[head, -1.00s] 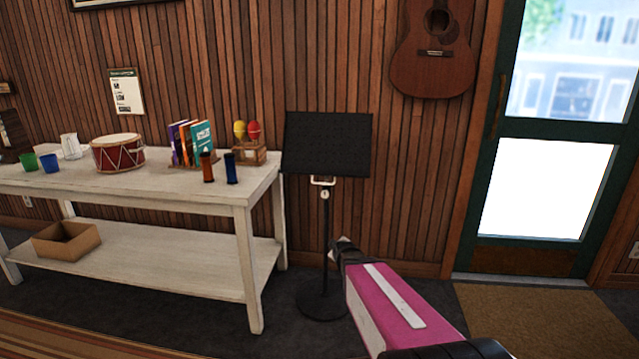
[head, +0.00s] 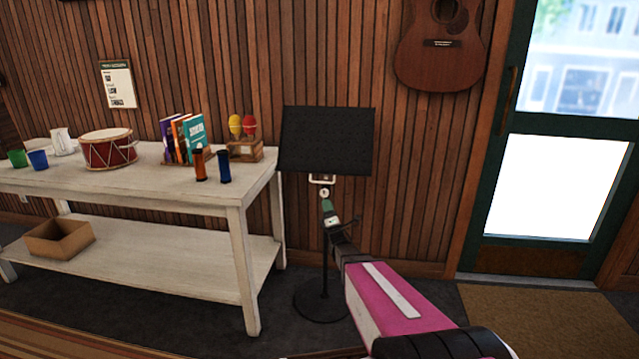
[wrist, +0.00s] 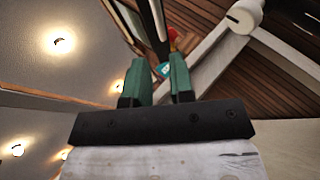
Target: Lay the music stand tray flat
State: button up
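The music stand's black tray (head: 328,140) is tilted steeply, its broad face toward me in the head view. A light bracket (head: 322,180) shows under its lower edge, with a small round pale knob (head: 324,192) just below. The stand's round base (head: 322,303) rests on the floor. My gripper (head: 326,204) is below the tray, in front of the post and close under the knob; contact cannot be told. In the wrist view my green fingers (wrist: 157,65) are apart, with background showing between them. A dark bar (wrist: 152,25), not clearly identifiable, lies beyond them.
A white table (head: 130,180) stands left of the stand, bearing a drum (head: 108,150), books (head: 184,138), maracas (head: 243,126) and cups. A cardboard box (head: 60,238) sits on its lower shelf. A guitar (head: 440,50) hangs at right, near a door. A doormat (head: 540,318) lies before it.

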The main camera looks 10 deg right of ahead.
aim_at(320, 182)
jog(key=x, duration=1)
jog(key=shift+w+r, duration=0.15)
jog(key=shift+r, duration=0.05)
grip_shut()
